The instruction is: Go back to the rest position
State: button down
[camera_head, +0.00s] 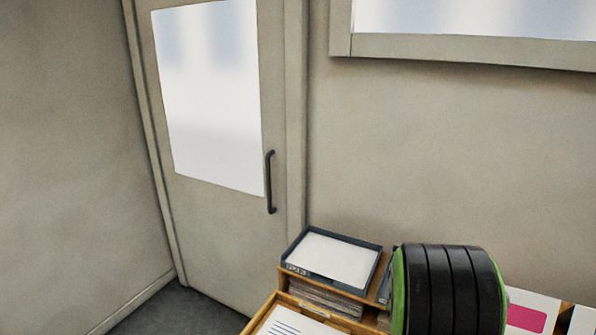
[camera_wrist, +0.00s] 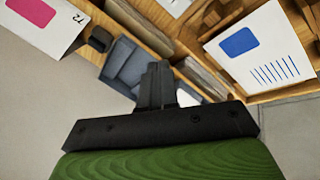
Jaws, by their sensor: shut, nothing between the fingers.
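My gripper (camera_wrist: 155,80) shows in the wrist view, with its dark fingers shut together and nothing between them. The fingers overlap a grey-blue tray (camera_wrist: 128,66) behind them in the picture; I cannot tell how far off it is. In the head view my black and green arm part stands at the lower right, and the gripper itself is not visible there.
A dark tray with white paper (camera_head: 332,258) sits on a wooden organiser (camera_head: 283,279) over stacked papers. A sheet with a pink block (camera_head: 527,317) lies right. The wrist view shows a blue-marked sheet (camera_wrist: 255,50). A door (camera_head: 215,225) stands behind, with clear floor (camera_head: 170,310) at left.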

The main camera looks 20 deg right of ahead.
jog(key=s+a+r+t+y, duration=0.25)
jog(key=a+r, duration=0.45)
jog(key=a, duration=0.4)
jog(key=s+a+r+y+b, duration=0.2)
jog(key=s+a+r, duration=0.1)
jog(key=s+a, duration=1)
jog(key=shift+s+a+r+m, duration=0.2)
jog(key=shift+s+r+m, duration=0.1)
jog(key=shift+s, duration=0.65)
